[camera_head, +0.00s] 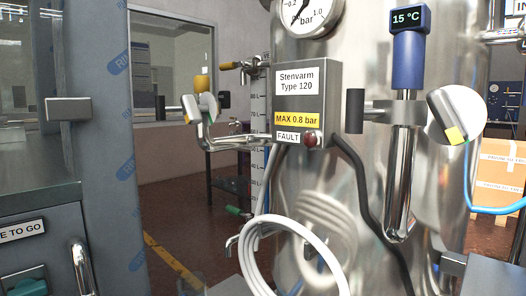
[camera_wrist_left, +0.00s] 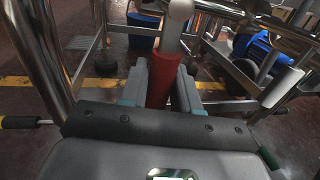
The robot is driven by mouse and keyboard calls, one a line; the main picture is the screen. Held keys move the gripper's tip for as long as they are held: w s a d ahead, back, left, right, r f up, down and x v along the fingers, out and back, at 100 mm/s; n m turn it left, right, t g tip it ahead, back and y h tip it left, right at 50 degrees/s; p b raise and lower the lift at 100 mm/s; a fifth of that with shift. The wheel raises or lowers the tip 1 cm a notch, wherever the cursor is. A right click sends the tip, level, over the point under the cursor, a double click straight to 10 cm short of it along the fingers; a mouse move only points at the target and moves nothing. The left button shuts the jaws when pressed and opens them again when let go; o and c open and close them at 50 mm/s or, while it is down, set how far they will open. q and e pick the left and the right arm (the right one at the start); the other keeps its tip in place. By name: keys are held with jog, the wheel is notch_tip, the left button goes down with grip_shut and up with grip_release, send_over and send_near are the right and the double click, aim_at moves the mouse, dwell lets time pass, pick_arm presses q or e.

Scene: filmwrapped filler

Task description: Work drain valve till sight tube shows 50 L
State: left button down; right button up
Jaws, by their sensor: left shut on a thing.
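In the left wrist view my left gripper (camera_wrist_left: 161,76) is shut on a red handle (camera_wrist_left: 165,72), one grey finger on each side of it. The red sleeve continues into a pale metal rod at the top. I cannot tell from this view whether it is the drain valve's lever. In the head view the sight tube scale (camera_head: 257,112) runs vertically left of the grey box, partly hidden by pipes and fittings; its liquid level is too small to read. The shiny steel tank (camera_head: 345,195) fills the middle. My right gripper is in neither view.
The grey control box (camera_head: 306,103) reads "MAX 0.8 bar" beside a red fault lamp (camera_head: 311,139). A coiled white hose (camera_head: 284,222) hangs below. A blue hose (camera_head: 497,210) hangs at right. A blue motor-like unit (camera_wrist_left: 262,55) stands behind the frame bars.

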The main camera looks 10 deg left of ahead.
pick_arm(q)
jog(key=shift+r+p, duration=0.55)
jog(key=shift+p, duration=0.45)
jog(key=shift+f+b, duration=0.55)
jog(key=shift+b, duration=0.2)
jog(key=shift+s+d+n+b, duration=0.3)
jog(key=shift+d+n, duration=0.2)
jog(key=shift+n, duration=0.5)
jog(key=shift+s+d+r+n+t, duration=0.35)
jog(key=shift+d+n, duration=0.15)
jog(key=shift+n, duration=0.75)
jog(key=shift+s+d+r+n+t, duration=0.3)
jog(key=shift+d+n, duration=0.2)
jog(key=shift+n, duration=0.7)
jog(key=shift+s+d+r+n+t, duration=0.3)
jog(key=shift+d+n, duration=0.2)
jog(key=shift+n, duration=0.75)
jog(key=shift+s+d, duration=0.1)
